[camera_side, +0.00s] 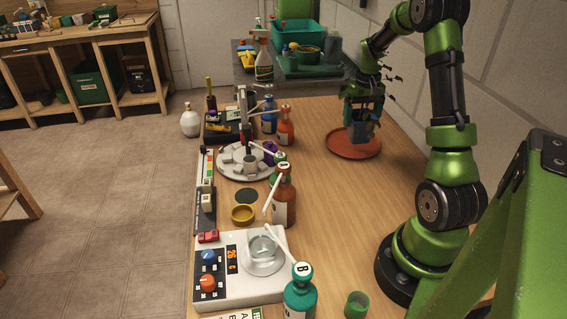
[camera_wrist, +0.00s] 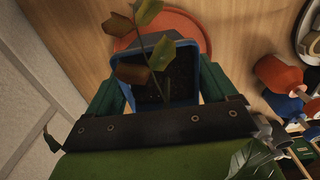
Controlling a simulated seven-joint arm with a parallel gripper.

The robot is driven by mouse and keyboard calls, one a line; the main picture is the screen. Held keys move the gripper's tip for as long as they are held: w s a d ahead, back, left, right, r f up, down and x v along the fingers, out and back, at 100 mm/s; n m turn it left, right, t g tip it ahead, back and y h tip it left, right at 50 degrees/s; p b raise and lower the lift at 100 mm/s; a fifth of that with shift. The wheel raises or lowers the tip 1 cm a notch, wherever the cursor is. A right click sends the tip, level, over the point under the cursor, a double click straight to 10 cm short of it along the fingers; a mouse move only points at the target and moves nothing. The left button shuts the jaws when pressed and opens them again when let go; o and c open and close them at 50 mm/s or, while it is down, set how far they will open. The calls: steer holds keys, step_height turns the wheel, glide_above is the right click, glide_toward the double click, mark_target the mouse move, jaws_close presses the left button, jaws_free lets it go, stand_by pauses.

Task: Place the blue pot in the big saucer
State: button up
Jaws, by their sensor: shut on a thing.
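The blue pot (camera_wrist: 183,91) holds dark soil and a seedling with a few green and brownish leaves. My gripper (camera_wrist: 160,95) is shut on the blue pot, with a green finger on each side of it in the wrist view. In the side view my gripper (camera_side: 363,112) holds the blue pot (camera_side: 364,131) over the big saucer (camera_side: 343,149), a round reddish-orange dish on the wooden table. In the wrist view the saucer's rim (camera_wrist: 192,20) shows behind the pot. I cannot tell whether the pot's base touches the saucer.
Pump bottles, orange (camera_side: 286,128), blue (camera_side: 269,117) and brown (camera_side: 284,198), stand left of the saucer. A hotplate (camera_side: 243,285), a teal bottle (camera_side: 299,297) and a green cup (camera_side: 357,304) are at the near end. The table between bottles and saucer is clear.

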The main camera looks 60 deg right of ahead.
mark_target(358, 113)
steer(key=w+d, duration=0.2)
steer(key=shift+w+d+f, duration=0.15)
steer(key=shift+d, duration=0.15)
steer(key=shift+w+d+f, duration=0.1)
steer(key=shift+d+f, duration=0.05)
steer(key=shift+f, duration=1.6)
steer(key=shift+f, duration=0.2)
steer(key=o, duration=1)
